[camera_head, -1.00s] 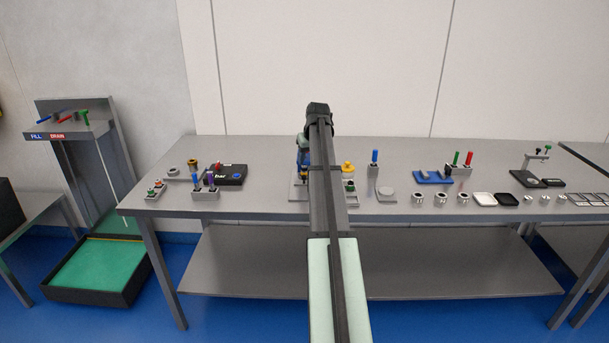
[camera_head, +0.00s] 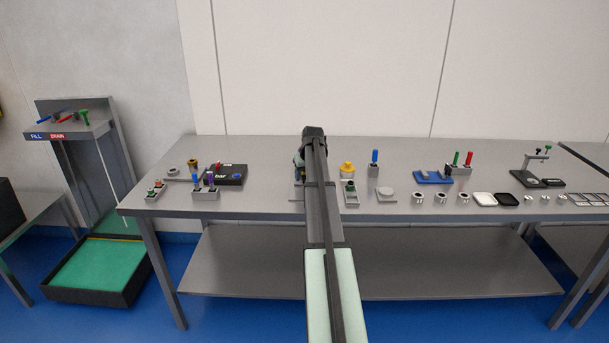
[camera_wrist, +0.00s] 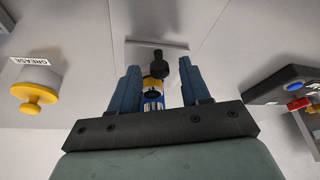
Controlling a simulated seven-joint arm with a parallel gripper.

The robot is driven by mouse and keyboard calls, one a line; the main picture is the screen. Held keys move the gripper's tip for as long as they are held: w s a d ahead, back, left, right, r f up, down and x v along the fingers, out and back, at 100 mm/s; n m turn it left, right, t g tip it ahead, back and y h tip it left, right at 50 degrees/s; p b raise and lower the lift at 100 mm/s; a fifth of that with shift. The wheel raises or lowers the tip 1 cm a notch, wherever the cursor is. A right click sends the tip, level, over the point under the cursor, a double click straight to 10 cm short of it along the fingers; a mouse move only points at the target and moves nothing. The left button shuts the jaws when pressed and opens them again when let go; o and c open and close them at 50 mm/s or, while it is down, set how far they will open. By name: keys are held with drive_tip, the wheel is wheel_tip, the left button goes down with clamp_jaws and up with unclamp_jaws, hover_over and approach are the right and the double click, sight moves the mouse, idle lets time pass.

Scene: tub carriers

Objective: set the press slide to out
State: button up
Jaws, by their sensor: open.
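My gripper (camera_wrist: 160,76) is open in the wrist view, its two blue fingers on either side of a black knob (camera_wrist: 158,69). Beside the knob, between the fingers, is a part with yellow, silver and blue bands (camera_wrist: 152,90). I cannot tell whether the fingers touch either one. I cannot tell for sure which part is the press slide or how it is set. In the head view my arm hides most of this place; only the edge of a grey base (camera_head: 296,196) shows on the bench.
A black box (camera_head: 230,174) and a grey block with coloured pegs (camera_head: 206,193) are left.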

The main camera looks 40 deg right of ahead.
drive_tip(key=shift+c, duration=0.2)
clamp_jaws()
drive_tip(key=shift+s+a, duration=0.1)
drive_tip(key=s+a, duration=0.6)
drive_tip(key=shift+s+a, duration=0.1)
idle(0.3)
drive_tip(key=shift+c, duration=1.4)
unclamp_jaws()
drive_tip(key=shift+a, duration=0.1)
drive_tip(key=o, duration=0.3)
